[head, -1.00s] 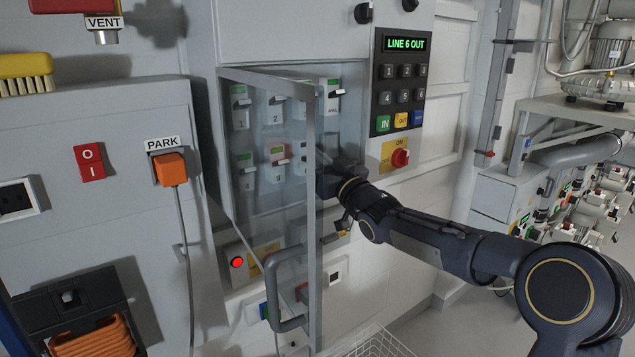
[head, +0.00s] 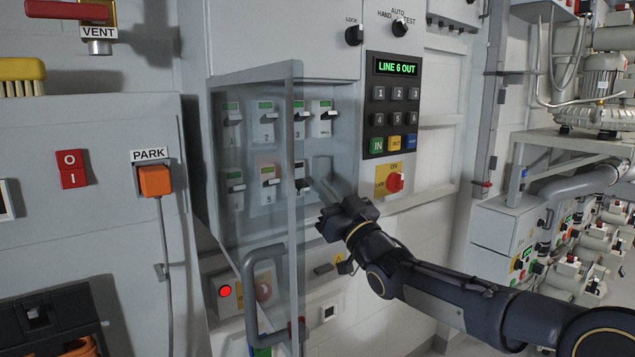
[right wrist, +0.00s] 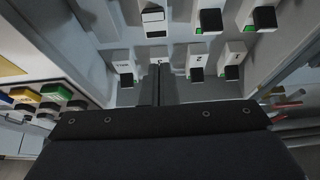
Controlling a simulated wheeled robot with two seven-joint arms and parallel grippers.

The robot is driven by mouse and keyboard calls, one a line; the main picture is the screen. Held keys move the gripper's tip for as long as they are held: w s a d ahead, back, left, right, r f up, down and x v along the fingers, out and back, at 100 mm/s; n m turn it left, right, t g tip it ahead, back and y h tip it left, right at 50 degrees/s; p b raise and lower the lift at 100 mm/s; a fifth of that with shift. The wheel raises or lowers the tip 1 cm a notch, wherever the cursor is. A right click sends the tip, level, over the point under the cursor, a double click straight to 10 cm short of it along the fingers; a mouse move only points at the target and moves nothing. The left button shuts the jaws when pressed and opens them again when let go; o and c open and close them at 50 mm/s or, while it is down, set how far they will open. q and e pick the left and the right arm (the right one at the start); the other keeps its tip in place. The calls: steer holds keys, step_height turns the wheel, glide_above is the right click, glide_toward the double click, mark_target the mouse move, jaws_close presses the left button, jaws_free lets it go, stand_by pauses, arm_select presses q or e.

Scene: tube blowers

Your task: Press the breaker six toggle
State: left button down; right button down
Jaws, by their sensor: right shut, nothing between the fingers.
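The breaker panel (head: 218,160) holds two rows of white breakers with dark toggles. Breaker six (head: 299,182) appears in the lower row, partly behind the clear door's frame; its number is unreadable. In the upside-down right wrist view, breaker six (right wrist: 153,22) seems to be the one at top centre, with no green window visible, unlike its neighbours. My right gripper (head: 318,182) is shut and empty, its tips just right of breaker six in the head view. In the wrist view, the tips (right wrist: 160,68) overlap the breaker marked 3; contact cannot be told. My left gripper is out of view.
The clear door (head: 265,220) stands open toward me, with a grey handle (head: 250,310), left of my right gripper. The keypad display (head: 397,68) reads LINE 6 OUT. A red rotary knob (head: 395,182) sits right of the breakers.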

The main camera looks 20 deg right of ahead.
steer(key=v, duration=0.2)
steer(key=f+v, duration=0.1)
steer(key=v, duration=0.1)
steer(key=shift+w+d, duration=0.15)
steer(key=s+d+f+m+g+h, duration=0.25)
steer(key=s+f+g+h, duration=0.2)
steer(key=s+f, duration=0.45)
steer(key=s+d+f+m+g+h, duration=0.25)
steer(key=s+f+g, duration=0.25)
steer(key=s+f, duration=0.35)
steer(key=s+a+f+g+y, duration=0.1)
steer(key=s+a+f+g, duration=0.2)
steer(key=s+f, duration=0.45)
steer(key=s+a+f+g+y, duration=0.2)
steer(key=s+a+f+g, duration=0.15)
steer(key=s, duration=0.75)
step_height(320, 180, up, 14)
steer(key=p, duration=1.4)
steer(key=shift+d+m, duration=0.2)
steer(key=shift+m, duration=0.1)
